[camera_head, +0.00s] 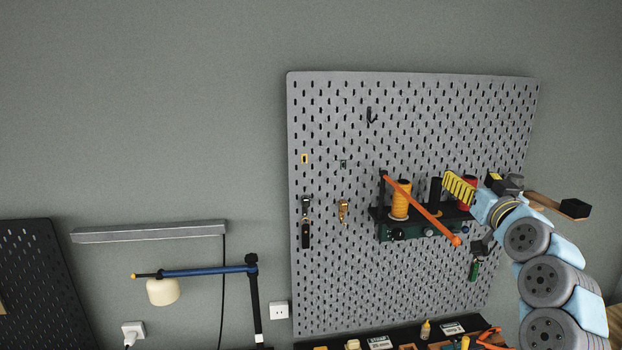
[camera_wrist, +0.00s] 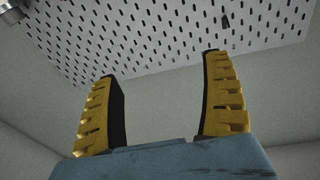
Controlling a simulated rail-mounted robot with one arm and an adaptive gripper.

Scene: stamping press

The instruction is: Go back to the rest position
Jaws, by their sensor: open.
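My gripper (camera_head: 459,187) has yellow ribbed fingers and is raised at the right of the head view, in front of the pegboard and near its shelf. In the wrist view my gripper (camera_wrist: 163,95) is open, with its two fingers well apart and nothing between them. The wall and the lower edge of the pegboard (camera_wrist: 150,30) show beyond the fingertips. My blue and grey arm comes up from the lower right of the head view.
The grey pegboard (camera_head: 335,120) carries a shelf with an orange spool (camera_head: 401,198), an orange bar (camera_head: 425,212) and hanging tools. A blue-armed lamp (camera_head: 205,271) stands at the lower left. Small items and a black tray (camera_head: 375,333) lie below the board. The upper left is clear.

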